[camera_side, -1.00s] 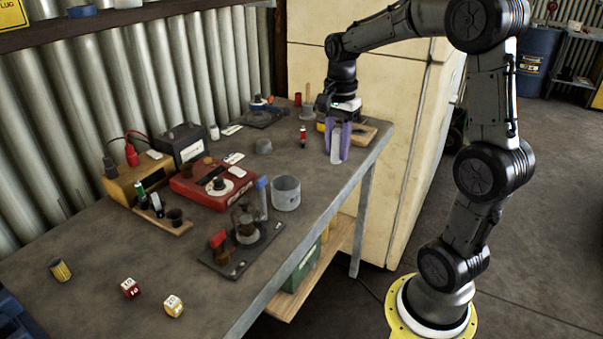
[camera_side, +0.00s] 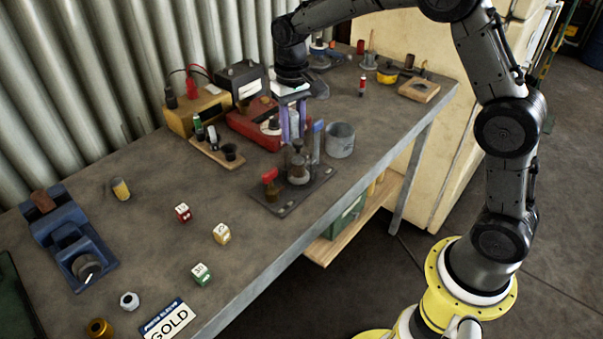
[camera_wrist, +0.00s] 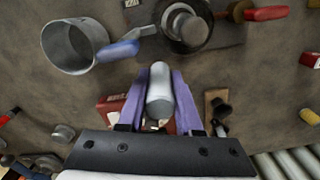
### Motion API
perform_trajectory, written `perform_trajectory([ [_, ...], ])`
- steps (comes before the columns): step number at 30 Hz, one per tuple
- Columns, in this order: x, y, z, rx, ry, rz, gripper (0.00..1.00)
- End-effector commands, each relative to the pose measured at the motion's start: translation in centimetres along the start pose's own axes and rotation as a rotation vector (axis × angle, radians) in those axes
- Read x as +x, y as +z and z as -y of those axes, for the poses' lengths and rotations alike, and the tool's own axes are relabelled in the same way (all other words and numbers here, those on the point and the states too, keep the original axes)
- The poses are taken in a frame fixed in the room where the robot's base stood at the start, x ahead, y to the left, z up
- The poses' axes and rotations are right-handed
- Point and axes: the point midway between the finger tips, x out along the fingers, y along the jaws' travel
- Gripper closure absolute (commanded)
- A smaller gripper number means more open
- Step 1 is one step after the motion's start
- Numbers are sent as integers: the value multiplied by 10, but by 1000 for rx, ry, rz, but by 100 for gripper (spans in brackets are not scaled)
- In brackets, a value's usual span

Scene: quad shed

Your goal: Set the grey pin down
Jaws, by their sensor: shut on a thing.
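The grey pin (camera_wrist: 160,95) is a light, smooth cylinder held between the two purple fingers of my gripper (camera_wrist: 160,88), which is shut on it. In the side view my gripper (camera_side: 294,124) points down over the table, just behind the toggle clamp and in front of the red box. The pin (camera_side: 294,122) is partly hidden there by the fingers. It looks raised off the tabletop, but its lower end is hidden behind the clamp, so I cannot tell its height.
The clamp on its dark plate (camera_side: 312,190), the grey metal cup (camera_side: 341,141), the red box (camera_side: 248,127) and a wooden rack (camera_side: 222,155) crowd around my gripper. Bare tabletop (camera_side: 150,225) lies between.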

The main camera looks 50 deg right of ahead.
Motion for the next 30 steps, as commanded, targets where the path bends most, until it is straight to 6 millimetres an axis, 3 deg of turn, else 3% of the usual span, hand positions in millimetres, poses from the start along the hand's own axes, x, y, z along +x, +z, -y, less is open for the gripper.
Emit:
perform_trajectory([
  [19, -8, -2, 0, 9, 2, 5, 100],
  [25, -26, -25, 20, -2, 0, 1, 100],
  [30, -27, -39, 38, -24, -2, -4, 100],
])
